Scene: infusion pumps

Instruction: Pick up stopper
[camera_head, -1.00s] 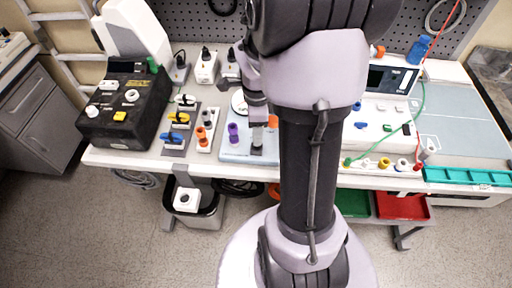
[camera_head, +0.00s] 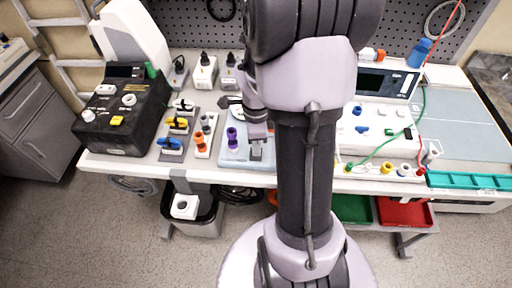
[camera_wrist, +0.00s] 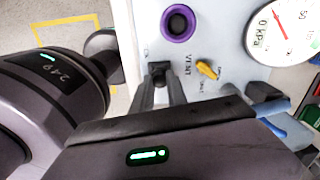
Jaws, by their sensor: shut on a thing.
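My gripper (camera_wrist: 160,84) points at the pale panel marked VENT (camera_wrist: 196,102). Its two dark fingers close on a small dark stopper (camera_wrist: 158,69) at the panel's edge. Most of the stopper is hidden between the fingertips, and I cannot tell whether it still touches the panel. In the head view the gripper (camera_head: 256,146) is small, over the front right part of the pale panel (camera_head: 232,158), partly hidden by my arm.
A purple ring-shaped fitting (camera_wrist: 178,22), a yellow valve lever (camera_wrist: 206,69) and a round kPa gauge (camera_wrist: 284,28) are close by on the panel. A blue part (camera_wrist: 270,120) is near the gripper's right side. A black box (camera_head: 125,118) stands left on the bench.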

